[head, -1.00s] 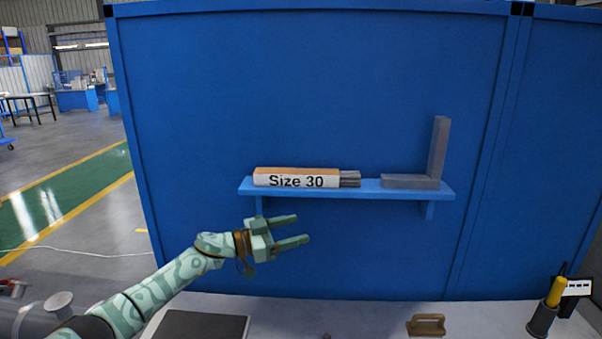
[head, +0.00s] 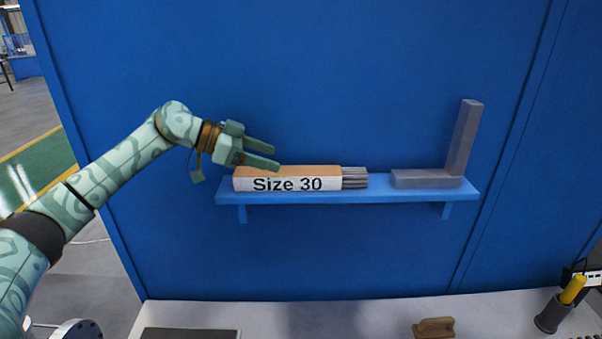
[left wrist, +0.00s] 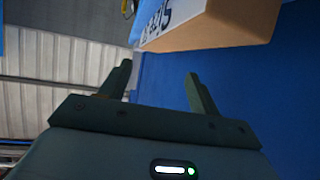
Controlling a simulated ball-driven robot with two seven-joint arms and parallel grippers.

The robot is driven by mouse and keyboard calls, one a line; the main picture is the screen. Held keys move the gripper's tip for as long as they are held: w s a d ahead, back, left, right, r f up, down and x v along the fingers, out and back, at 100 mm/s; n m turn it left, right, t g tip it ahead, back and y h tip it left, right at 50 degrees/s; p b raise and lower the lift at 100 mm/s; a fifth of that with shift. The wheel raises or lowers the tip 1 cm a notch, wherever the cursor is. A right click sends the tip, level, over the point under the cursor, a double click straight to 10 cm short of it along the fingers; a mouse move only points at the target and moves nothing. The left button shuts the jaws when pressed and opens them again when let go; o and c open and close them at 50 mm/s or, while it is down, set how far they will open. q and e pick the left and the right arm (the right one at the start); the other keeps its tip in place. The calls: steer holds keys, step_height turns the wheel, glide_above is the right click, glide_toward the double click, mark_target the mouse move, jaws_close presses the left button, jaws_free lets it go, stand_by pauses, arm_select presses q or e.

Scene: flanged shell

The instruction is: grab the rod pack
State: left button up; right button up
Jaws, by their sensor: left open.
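The rod pack (head: 287,179) is an orange-topped box with a white front labelled "Size 30", and grey rods (head: 354,177) stick out of its right end. It lies on a blue shelf (head: 380,197) fixed to the blue panel. My left gripper (head: 277,156) is open and empty, just above the pack's left part in the head view. In the left wrist view the pack (left wrist: 215,28) shows at the top, beyond the open fingers (left wrist: 160,85). I cannot tell whether a finger touches it. My right gripper is out of view.
A grey L-shaped metal block (head: 430,178) stands on the shelf right of the pack. Below is a pale bench (head: 330,318) with a brown handled block (head: 434,328) and a dark cup holding a yellow-handled tool (head: 553,315). The panel above the shelf is clear.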

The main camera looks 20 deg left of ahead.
mark_target(299, 170)
arm_select(q)
steer(key=shift+x, duration=1.15)
steer(key=x, duration=0.2)
steer(key=p+x, duration=0.1)
steer(key=x, duration=0.2)
steer(key=shift+s+f+p, duration=0.1)
steer(key=shift+f+p, duration=0.2)
steer(key=shift+d+f, duration=0.15)
jaws_close()
